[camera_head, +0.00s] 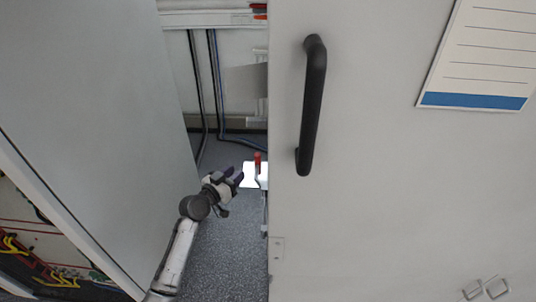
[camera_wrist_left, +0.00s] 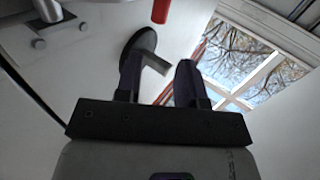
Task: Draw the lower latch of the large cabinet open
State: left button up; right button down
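The lower latch (camera_head: 257,163) shows in the head view as a small upright red grip at the left edge of the large cabinet door (camera_head: 400,190). My left gripper (camera_head: 239,178) is just left of and slightly below it, apart from it as far as the picture shows. In the left wrist view the two dark fingers (camera_wrist_left: 162,78) stand apart with an empty gap. A red rod end (camera_wrist_left: 161,10) shows beyond the fingertips, probably the latch grip. My right gripper is in neither view.
A black bar handle (camera_head: 312,105) is on the cabinet door. Another red latch part (camera_head: 259,10) sits at the top. A grey panel (camera_head: 95,110) stands close on the left of my arm. Cables (camera_head: 212,85) run behind, above the open grey floor (camera_head: 225,255).

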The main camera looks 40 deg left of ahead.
pick_arm(q)
jog(key=w+b, duration=0.3)
jog(key=w, duration=1)
jog(key=shift+w+d+b, duration=0.2)
jog(key=shift+w+b, duration=0.1)
jog(key=shift+w, duration=0.1)
jog(key=shift+c, duration=0.5)
grip_shut()
